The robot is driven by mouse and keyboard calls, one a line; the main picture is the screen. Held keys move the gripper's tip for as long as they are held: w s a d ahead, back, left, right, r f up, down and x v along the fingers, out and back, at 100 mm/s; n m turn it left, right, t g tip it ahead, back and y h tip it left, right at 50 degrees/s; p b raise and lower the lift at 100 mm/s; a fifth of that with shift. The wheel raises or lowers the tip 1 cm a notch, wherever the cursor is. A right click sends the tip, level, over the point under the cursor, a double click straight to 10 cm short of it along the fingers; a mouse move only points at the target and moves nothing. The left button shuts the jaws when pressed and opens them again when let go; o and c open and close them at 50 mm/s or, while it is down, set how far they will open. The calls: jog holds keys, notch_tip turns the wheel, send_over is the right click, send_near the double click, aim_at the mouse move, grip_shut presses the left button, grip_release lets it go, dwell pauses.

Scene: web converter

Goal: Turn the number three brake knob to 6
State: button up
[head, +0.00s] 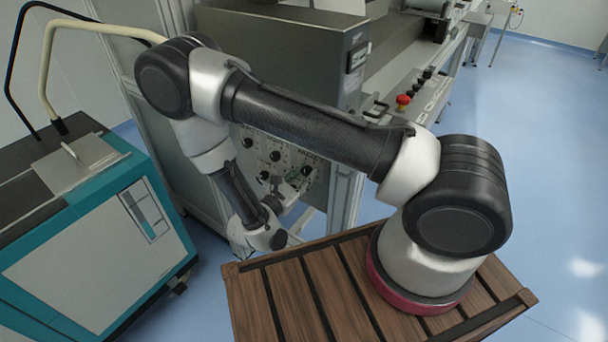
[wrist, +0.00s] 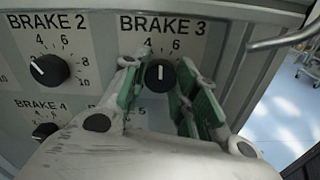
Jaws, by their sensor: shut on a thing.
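The brake 3 knob (wrist: 160,77) is a round black knob under the "BRAKE 3" label in the wrist view. Its white pointer line points about straight up, between the 4 and the 6 of its scale; the 6 is up and slightly right. My gripper (wrist: 165,72) has one green-padded finger on each side of this knob and is shut on it. The lower part of the scale is hidden behind the fingers. In the head view my gripper (head: 293,186) is at the knob panel, small and partly hard to make out.
The brake 2 knob (wrist: 49,70) is to the left and the brake 4 knob (wrist: 45,131) below it. My wrist hides most of brake 5. A metal handle (wrist: 286,38) sticks out at the right. A teal cabinet (head: 95,250) stands left of my arm in the head view.

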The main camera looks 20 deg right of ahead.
jog(key=m, duration=0.5)
jog(key=shift+m, duration=0.3)
dwell(0.4)
jog(key=o, duration=1)
jog(key=shift+a, duration=0.1)
jog(key=v, duration=0.7)
jog(key=shift+s+a, duration=0.1)
jog(key=shift+s, duration=0.05)
